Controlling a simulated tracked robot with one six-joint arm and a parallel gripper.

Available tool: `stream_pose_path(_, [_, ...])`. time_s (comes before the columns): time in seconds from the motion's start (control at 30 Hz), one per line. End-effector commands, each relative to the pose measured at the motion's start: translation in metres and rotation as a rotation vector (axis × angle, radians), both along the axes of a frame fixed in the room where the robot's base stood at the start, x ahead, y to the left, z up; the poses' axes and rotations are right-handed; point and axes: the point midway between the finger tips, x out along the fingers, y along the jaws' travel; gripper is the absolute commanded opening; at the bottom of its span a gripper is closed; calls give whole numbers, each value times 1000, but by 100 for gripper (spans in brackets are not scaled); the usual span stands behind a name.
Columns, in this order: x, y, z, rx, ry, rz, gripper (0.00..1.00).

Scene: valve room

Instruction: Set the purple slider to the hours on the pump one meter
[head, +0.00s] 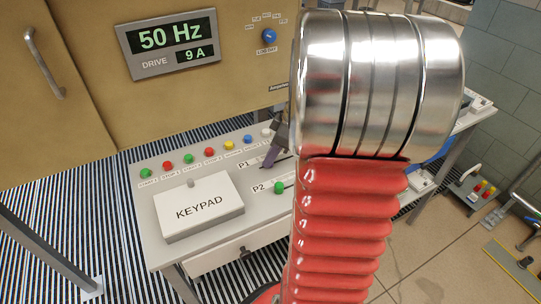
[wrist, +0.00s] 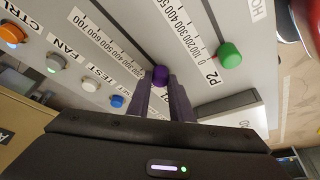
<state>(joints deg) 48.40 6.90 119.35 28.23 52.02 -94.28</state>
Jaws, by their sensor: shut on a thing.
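The purple slider knob (wrist: 160,75) shows in the wrist view, at the low end of its numbered scale (wrist: 108,43), which runs to 700. My gripper (wrist: 162,86) is shut on this knob, with one dark finger on each side. In the head view my gripper (head: 272,150) is over the panel by the P1 label, partly hidden by my arm. No meter marked as pump one or showing hours can be made out in either view.
The green P2 slider knob (wrist: 229,55) is close on the right. A row of coloured buttons (head: 210,152) and a keypad box (head: 198,205) share the panel. The cabinet behind has a drive display (head: 170,45) reading 50 Hz and 9 A, and a blue dial (head: 269,36).

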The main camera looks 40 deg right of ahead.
Motion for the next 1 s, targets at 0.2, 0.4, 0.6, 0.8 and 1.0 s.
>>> stream_pose_path(0.2, [0,0,0,0,-1,0,0])
stream_pose_path(0.4, [-2,-8,0,0,-1,-4,0])
stream_pose_path(0.6, [-6,-21,1,-2,-2,-2,0])
stream_pose_path(0.8, [-6,-21,1,-2,-2,-1,0])
stream_pose_path(1.0, [-6,-21,1,-1,-2,-1,30])
